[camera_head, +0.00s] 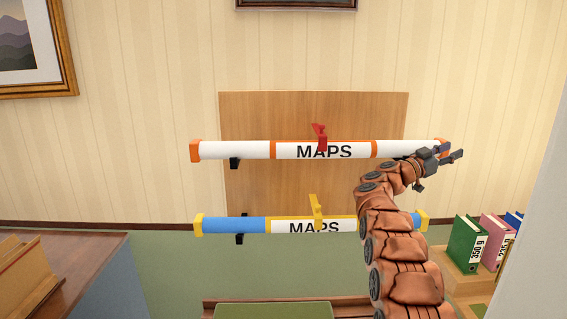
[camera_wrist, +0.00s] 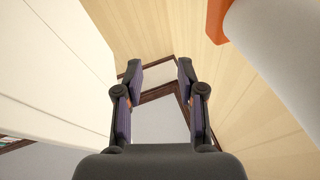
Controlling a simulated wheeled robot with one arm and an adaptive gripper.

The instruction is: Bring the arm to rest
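My gripper (camera_head: 450,155) is at the end of my brown, padded arm, near the right end of the upper map tube. In the wrist view my gripper (camera_wrist: 159,68) has its two fingers apart with nothing between them. The upper map tube (camera_head: 235,150) is white with orange bands and the word MAPS. Its orange cap and white body show close at the upper right of the wrist view (camera_wrist: 270,50). In the head view my arm hides part of the lower blue and white map tube (camera_head: 245,225). Whether my gripper touches the upper tube is not clear.
Both tubes are held on a wooden board (camera_head: 300,112) by a red clip (camera_head: 320,138) and a yellow clip (camera_head: 316,211). Several upright binders (camera_head: 465,243) stand at the right. A pale panel (camera_head: 535,235) fills the right edge. A brown desk (camera_head: 85,262) is at the left.

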